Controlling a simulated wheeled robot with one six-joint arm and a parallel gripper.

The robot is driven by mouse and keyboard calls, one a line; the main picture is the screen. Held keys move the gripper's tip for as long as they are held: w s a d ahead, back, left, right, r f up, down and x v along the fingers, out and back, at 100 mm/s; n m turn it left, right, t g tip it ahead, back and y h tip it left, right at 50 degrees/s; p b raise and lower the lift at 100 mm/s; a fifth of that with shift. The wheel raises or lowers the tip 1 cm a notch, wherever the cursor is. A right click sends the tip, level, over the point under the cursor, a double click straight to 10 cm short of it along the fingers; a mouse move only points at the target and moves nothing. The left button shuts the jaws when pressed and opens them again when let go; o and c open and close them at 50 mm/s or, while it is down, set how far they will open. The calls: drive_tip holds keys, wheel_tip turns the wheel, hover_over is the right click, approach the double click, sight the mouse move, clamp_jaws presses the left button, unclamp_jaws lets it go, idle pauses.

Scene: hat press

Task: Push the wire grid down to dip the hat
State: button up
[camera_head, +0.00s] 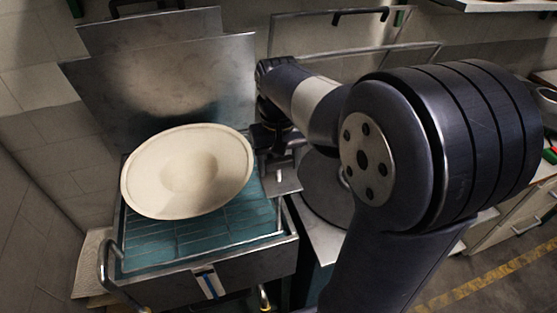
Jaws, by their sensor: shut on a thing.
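The hat (187,170) is a cream, wide-brimmed disc with a shallow round middle. It lies over the wire grid (200,226), covering its back part; I cannot tell whether it rests fully on it. The grid's front bars show above teal liquid in a metal basin (235,262). My gripper (262,140) is at the right edge of the hat, at the brim. It is shut on the brim as far as I can see, with the fingertips dark and partly hidden.
A tall metal plate (165,85) stands behind the basin. A curved metal handle (105,262) rises at the basin's front left. A tiled wall is close on the left. My arm covers much of the right side. A counter (515,215) stands at far right.

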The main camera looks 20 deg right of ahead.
drive_tip(key=b, duration=1.2)
hover_over(279, 229)
drive_tip(key=f, duration=2.1)
drive_tip(key=shift+w+f, duration=0.15)
drive_tip(key=shift+w, duration=0.15)
drive_tip(key=shift+f, duration=0.25)
drive_tip(key=shift+s+f+b, duration=0.1)
drive_tip(key=shift+b, duration=0.2)
drive_tip(key=o, duration=1.2)
drive_tip(key=shift+o, duration=0.9)
wheel_tip(279, 229, up, 11)
drive_tip(key=p, duration=0.1)
drive_tip(key=shift+f, duration=0.15)
